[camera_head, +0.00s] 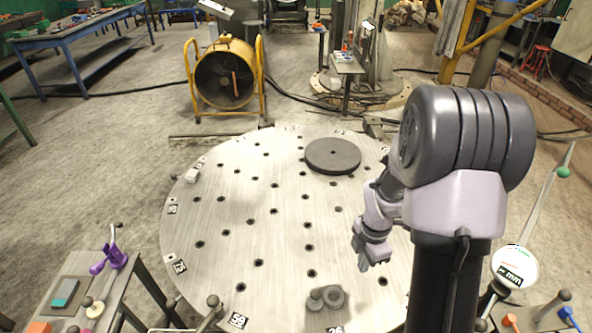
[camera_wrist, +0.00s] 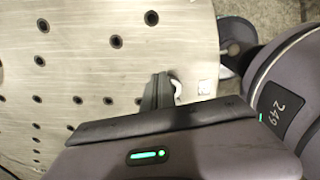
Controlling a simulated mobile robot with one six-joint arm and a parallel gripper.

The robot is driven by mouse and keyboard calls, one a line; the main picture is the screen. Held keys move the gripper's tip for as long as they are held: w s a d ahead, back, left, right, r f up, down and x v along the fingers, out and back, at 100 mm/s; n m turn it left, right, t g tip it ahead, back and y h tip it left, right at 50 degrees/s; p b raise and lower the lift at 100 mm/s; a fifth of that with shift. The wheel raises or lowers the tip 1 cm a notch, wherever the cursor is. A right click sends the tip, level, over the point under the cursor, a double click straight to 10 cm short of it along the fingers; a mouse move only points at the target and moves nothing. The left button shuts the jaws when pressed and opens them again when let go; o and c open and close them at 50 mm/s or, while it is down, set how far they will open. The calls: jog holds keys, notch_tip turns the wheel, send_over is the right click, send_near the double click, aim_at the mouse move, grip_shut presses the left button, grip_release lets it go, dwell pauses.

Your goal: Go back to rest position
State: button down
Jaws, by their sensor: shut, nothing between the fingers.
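My gripper (camera_head: 376,262) hangs in front of my arm's column in the head view, over the right part of the round perforated metal table (camera_head: 225,225). Its fingers are shut with nothing between them. In the wrist view my gripper (camera_wrist: 163,80) shows as dark fingers close together above the bare holed plate (camera_wrist: 75,60). My arm is bent, and its large grey joint hides the right side of the table. The gap between fingertips and plate is hard to judge.
A dark disc (camera_head: 333,155) lies at the table's back. Small grey round parts (camera_head: 326,297) lie at its front. A side bench with a purple clamp (camera_head: 108,260) stands front left, a dial gauge (camera_head: 515,266) front right. A yellow fan (camera_head: 226,75) stands behind. The table's middle is clear.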

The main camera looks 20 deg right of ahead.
jog(key=s+a+r+m+t, duration=0.1)
jog(key=a+r+m+t, duration=0.1)
jog(key=a+r+m, duration=0.5)
jog(key=s+a+r+m+t, duration=0.15)
jog(key=a+r+m, duration=0.25)
jog(key=r, duration=0.7)
jog(key=s+a+r+m+t+y, duration=0.2)
jog(key=s+a+r+m, duration=0.6)
jog(key=s+m, duration=0.3)
jog(key=shift+s+a, duration=0.3)
jog(key=shift+a, duration=0.1)
